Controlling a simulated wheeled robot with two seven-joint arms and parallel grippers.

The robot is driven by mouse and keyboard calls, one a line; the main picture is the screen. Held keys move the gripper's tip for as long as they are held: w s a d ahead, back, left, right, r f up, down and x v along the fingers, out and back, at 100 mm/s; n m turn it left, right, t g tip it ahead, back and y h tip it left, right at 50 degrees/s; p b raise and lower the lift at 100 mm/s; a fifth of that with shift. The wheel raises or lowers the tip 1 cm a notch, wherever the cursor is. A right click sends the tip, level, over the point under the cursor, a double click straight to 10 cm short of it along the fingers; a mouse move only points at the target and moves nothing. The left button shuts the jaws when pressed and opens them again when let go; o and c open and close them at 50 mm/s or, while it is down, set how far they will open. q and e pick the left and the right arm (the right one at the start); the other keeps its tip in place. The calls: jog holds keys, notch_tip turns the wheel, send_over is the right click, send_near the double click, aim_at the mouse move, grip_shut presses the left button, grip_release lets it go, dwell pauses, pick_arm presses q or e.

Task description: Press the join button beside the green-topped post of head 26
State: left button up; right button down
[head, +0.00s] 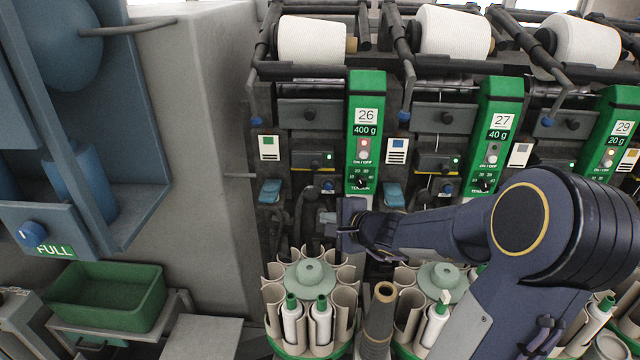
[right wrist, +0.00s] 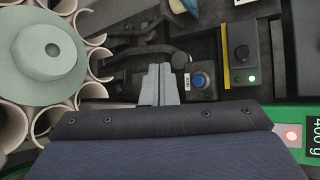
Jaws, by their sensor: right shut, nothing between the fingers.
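The green post of head 26 (head: 365,130) carries a "26" plate, a "400 g" display, an on/off button and a tension dial. Just left of its lower part is a small blue join button (head: 328,186) on a dark box. In the right wrist view the blue button (right wrist: 200,81) sits beside a small white label, right of my fingertips. My right gripper (head: 328,222) is shut and empty, below the button in the head view. In the right wrist view its fingers (right wrist: 160,84) are closed together, apart from the button. My left gripper is out of view.
Carousels with bobbins (head: 311,275) stand below the heads. A thin dark lever (right wrist: 150,50) lies near my fingertips. Posts 27 (head: 497,130) and 29 (head: 612,135) are to the right. A grey housing (head: 205,130) and a green bin (head: 107,293) are at left.

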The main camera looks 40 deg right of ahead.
aim_at(328, 187)
jog(key=shift+w+d+f, duration=0.1)
jog(key=shift+w+d, duration=0.05)
jog(key=shift+d, duration=0.1)
jog(key=w+d+p, duration=0.4)
jog(key=w+d, duration=0.1)
jog(key=w, duration=0.1)
jog(key=shift+w+d, duration=0.3)
jog(key=shift+w, duration=0.05)
jog(key=shift+d, duration=0.1)
dwell(2.1)
jog(key=shift+w+d, duration=0.2)
jog(key=shift+w, duration=0.1)
